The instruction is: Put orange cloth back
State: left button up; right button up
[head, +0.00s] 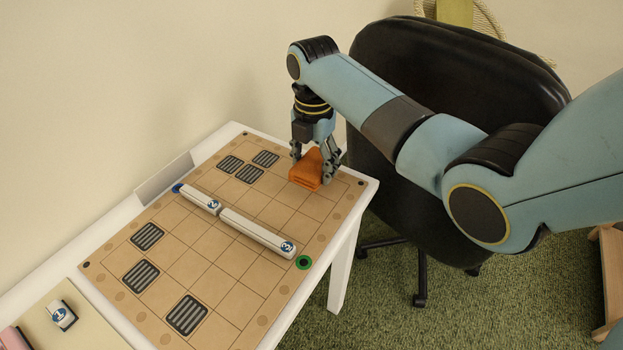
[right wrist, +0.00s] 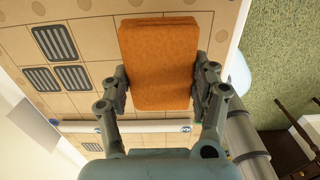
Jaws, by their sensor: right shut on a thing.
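The orange cloth (head: 306,172) is a folded block at the far right corner of the tan grid board (head: 205,242). My right gripper (head: 314,171) reaches down over it with a finger on each side. In the right wrist view, the cloth (right wrist: 160,65) sits between the two fingers of my right gripper (right wrist: 160,88), which is shut on it. The cloth seems to be at or just above the board; I cannot tell if it touches. My left gripper is not in view.
Two white bars, marked 2 (head: 199,199) and 3 (head: 258,233), lie end to end across the board. Several dark striped patches mark cells. A green ring (head: 304,262) is at the right edge. A black chair (head: 440,100) stands close behind the table's right end.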

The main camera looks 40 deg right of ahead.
aim_at(311, 163)
jog(key=shift+w+a+f, duration=0.1)
jog(key=shift+w+f, duration=0.15)
jog(key=shift+f+b, duration=0.3)
jog(key=shift+f, duration=1.6)
jog(key=shift+f, duration=0.15)
jog(key=o, duration=1.4)
jog(key=shift+c, duration=0.2)
notch_tip(311, 163, up, 12)
jog(key=shift+r+p, duration=0.2)
jog(key=shift+p, duration=0.55)
